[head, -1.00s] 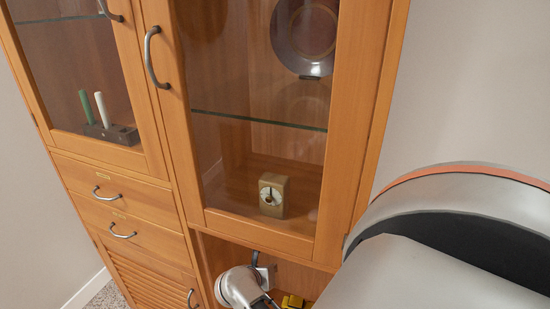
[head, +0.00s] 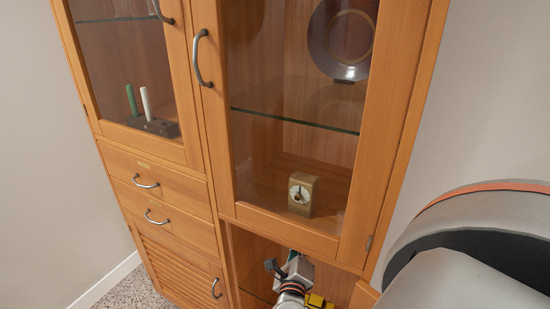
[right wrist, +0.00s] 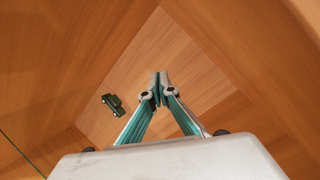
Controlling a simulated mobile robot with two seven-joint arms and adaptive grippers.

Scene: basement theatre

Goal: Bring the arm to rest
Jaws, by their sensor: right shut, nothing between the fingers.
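My right arm comes in from the right in the head view, a large grey link with an orange band. My right gripper (head: 281,268) is small at the bottom of the head view, in front of or inside the open compartment under the glass door. In the right wrist view my right gripper (right wrist: 160,82) is shut with its fingertips together, and nothing is between them. Wooden panels lie beyond it. My left gripper is not in view.
A wooden cabinet (head: 212,180) with glass doors holds a clock (head: 302,193) and a plate. A yellow object (head: 318,302) is beside my right gripper. A dark green toy car (right wrist: 113,104) lies left of the fingers. Carpet (head: 130,289) shows at lower left.

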